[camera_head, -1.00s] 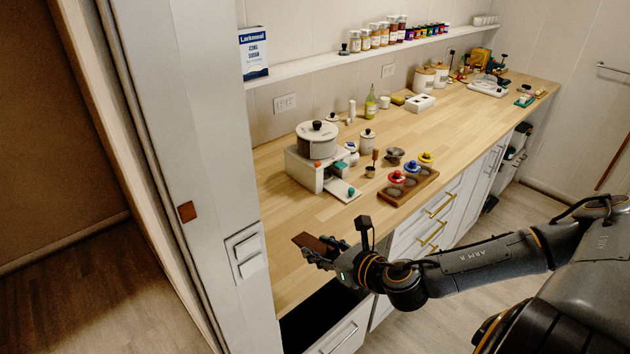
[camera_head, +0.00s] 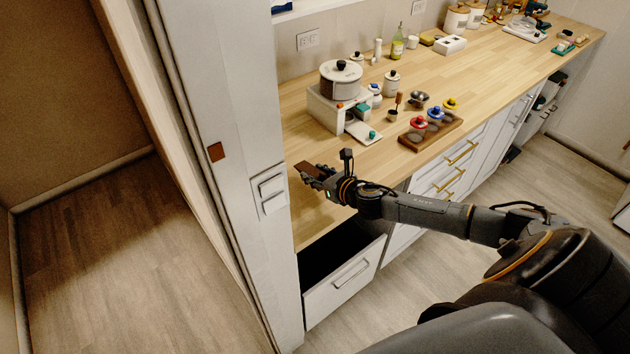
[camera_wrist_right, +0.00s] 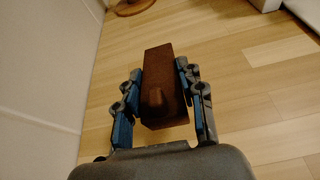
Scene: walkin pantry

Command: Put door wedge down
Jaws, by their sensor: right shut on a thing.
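The door wedge is a dark reddish-brown block (camera_wrist_right: 160,75) with a small raised knob. In the right wrist view it lies between the two blue-padded fingers of my right gripper (camera_wrist_right: 162,100), which is shut on it. In the head view the wedge (camera_head: 309,167) shows at the tip of my right gripper (camera_head: 318,174), over the near left end of the wooden counter (camera_head: 330,222). I cannot tell whether the wedge touches the counter. My left gripper is not in view.
An open drawer (camera_head: 348,284) is below the gripper. A white scale with a pot (camera_head: 340,82) and a wooden tray of colored-knob stampers (camera_head: 431,133) stand farther along the counter. The white door frame (camera_head: 225,190) is close on the left. Counter around the gripper is clear.

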